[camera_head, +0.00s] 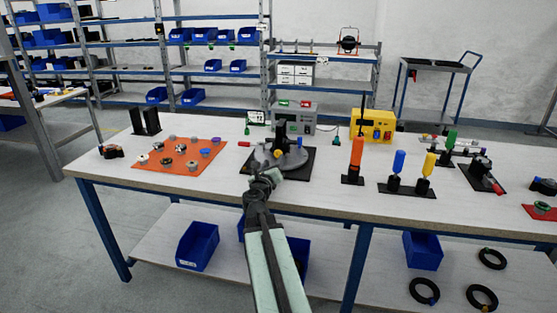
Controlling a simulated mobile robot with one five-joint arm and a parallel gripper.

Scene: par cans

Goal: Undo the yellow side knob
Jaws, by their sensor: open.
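A dark grey fixture (294,160) with a round base and an upright black part stands on a black mat (306,170) at the middle of the workbench. A small yellow knob (278,153) shows low on its near side. My gripper (266,177) is open and empty in front of the fixture, near the bench's front edge. In the picture it lies just below and left of the yellow knob, apart from it. The fixture's far side is hidden.
An orange mat (180,165) with several small parts lies to the left. Upright orange (356,155), blue (398,163) and yellow (428,165) handles stand to the right. A grey box (303,117) and a yellow box (374,126) stand behind.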

